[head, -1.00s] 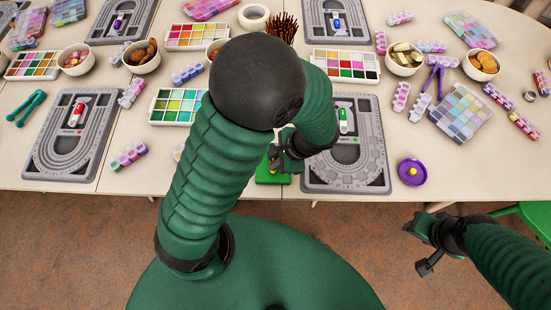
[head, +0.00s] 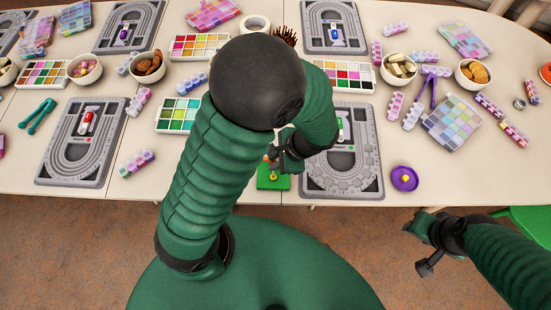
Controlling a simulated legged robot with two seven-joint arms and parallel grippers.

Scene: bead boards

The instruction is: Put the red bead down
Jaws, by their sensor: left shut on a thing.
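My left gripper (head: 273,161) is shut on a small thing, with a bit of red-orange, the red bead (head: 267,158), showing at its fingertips. The gripper mostly hides the bead. The fingertips are over a small green board (head: 272,183) with yellow upright pieces at the table's front edge; I cannot tell whether the bead touches it. My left arm covers the table behind it. My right gripper (head: 421,248) is open and empty, off the table's front edge at the lower right.
A grey bead board (head: 372,185) stands just right of the green board. A purple dish (head: 405,180) with a yellow knob-like piece lies further right. Another grey board (head: 47,172), bead boxes, bowls (head: 398,82) and a purple tool (head: 427,92) crowd the table. Bare table shows near the front right.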

